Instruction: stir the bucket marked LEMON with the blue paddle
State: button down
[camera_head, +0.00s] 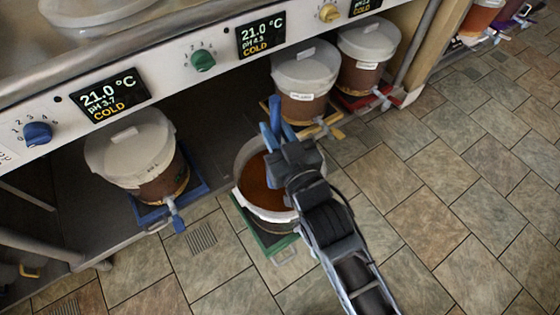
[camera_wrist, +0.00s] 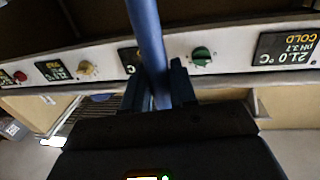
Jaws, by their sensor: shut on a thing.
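My gripper (camera_head: 287,152) is shut on the blue paddle (camera_head: 275,108), whose shaft also rises between the fingers in the wrist view (camera_wrist: 147,35). In the head view the gripper is over the far right rim of an open white bucket (camera_head: 247,204) holding brown-orange liquid (camera_head: 258,184). This bucket stands on a green stand (camera_head: 262,238). My gripper and arm cover part of the bucket, and I cannot tell whether the paddle's lower end touches the liquid. I cannot read LEMON on any bucket; the open bucket's label is not visible.
Lidded buckets stand on a blue stand (camera_head: 152,215) to the left, and on yellow (camera_head: 330,128) and red (camera_head: 385,98) stands to the right. A control panel (camera_head: 165,75) with knobs and displays overhangs them. Tiled floor (camera_head: 440,200) is clear at the right.

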aim_at(275, 99)
jog(key=shift+r+p, duration=2.1)
jog(key=shift+r, duration=0.65)
jog(key=shift+r+p, duration=1.8)
jog(key=shift+r, duration=0.2)
